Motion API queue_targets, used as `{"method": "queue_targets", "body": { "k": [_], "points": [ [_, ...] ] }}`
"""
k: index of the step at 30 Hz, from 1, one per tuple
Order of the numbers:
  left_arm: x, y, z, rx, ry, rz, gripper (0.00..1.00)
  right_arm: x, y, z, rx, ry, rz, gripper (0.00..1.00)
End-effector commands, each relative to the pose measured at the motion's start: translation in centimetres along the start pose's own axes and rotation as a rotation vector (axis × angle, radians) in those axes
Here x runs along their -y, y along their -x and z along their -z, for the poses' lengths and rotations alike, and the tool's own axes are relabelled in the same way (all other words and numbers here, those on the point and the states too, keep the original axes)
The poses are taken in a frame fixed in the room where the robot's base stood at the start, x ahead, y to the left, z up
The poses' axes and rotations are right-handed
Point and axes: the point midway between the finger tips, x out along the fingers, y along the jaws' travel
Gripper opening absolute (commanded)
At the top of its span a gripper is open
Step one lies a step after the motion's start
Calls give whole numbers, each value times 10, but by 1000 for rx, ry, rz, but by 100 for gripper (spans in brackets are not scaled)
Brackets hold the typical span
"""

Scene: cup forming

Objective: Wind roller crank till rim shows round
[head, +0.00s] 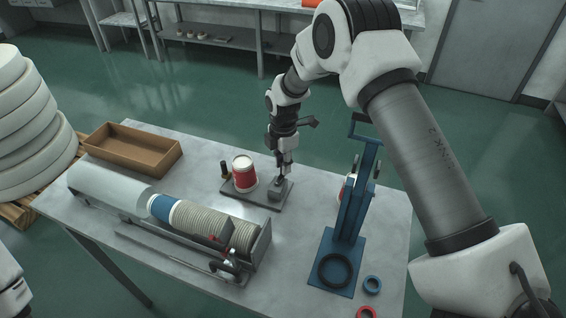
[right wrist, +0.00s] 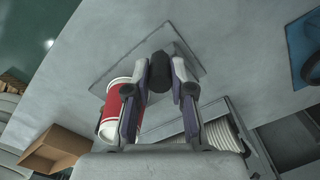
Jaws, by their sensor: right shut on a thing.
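A red and white paper cup (head: 244,174) stands on a dark grey base plate (head: 243,199) on the table. A grey block-like part of the rim roller (head: 277,191) sits at the plate's right. My right gripper (head: 284,172) reaches down over it, just right of the cup. In the right wrist view, my right gripper (right wrist: 160,82) is shut on a dark crank knob (right wrist: 159,70). The cup (right wrist: 120,103) lies close beside the left finger, partly covered by it. The shape of the cup's rim is too small to judge. My left gripper is out of view.
A long tube rack (head: 215,228) with stacked cups lies at front left. A brown tray (head: 132,149) stands behind it. Bare tabletop lies between rack and press.

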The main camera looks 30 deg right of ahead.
Motion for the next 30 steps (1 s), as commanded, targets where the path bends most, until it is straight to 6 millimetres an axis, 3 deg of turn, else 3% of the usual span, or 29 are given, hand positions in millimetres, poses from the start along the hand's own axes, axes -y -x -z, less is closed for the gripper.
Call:
{"method": "queue_targets", "body": {
  "k": [11, 30],
  "points": [
    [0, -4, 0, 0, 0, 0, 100, 9, -3, -4, -1, -212, 4, 0],
    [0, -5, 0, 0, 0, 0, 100, 33, -3, -6, 2, -812, 7, 0]
  ]
}}
